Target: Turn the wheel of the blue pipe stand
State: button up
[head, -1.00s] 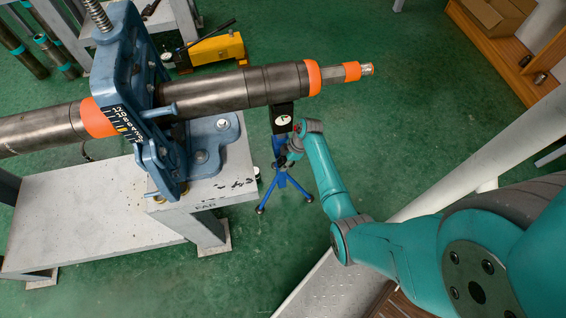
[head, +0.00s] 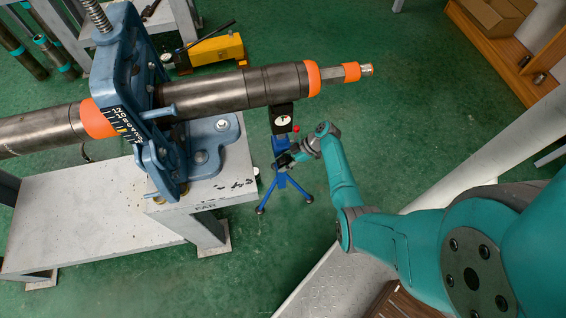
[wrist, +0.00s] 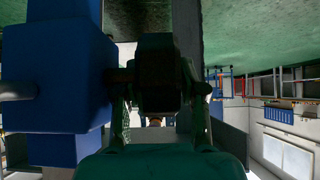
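The blue pipe stand (head: 281,180) stands on splayed tripod legs on the green floor, under the free end of the pipe. It carries a black box with a white dial (head: 282,119). A blue block of the stand (wrist: 65,85) fills the left of the wrist view, with a grey rod out of its left side. My gripper (head: 286,160) is at the stand's post, just below the dial. In the wrist view, a dark block shows between the finger links of my gripper (wrist: 158,85). I cannot tell whether it is the wheel or my fingertips. The wheel is not clearly visible.
A grey pipe (head: 215,93) with orange bands runs above the stand, held in a blue vise (head: 123,60) on a pale bench (head: 95,205). A yellow tool (head: 215,50) lies behind. A white rail (head: 475,155) is at right. Open floor lies right of the stand.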

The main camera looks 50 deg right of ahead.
jog(key=v, duration=1.2)
dwell(1.7)
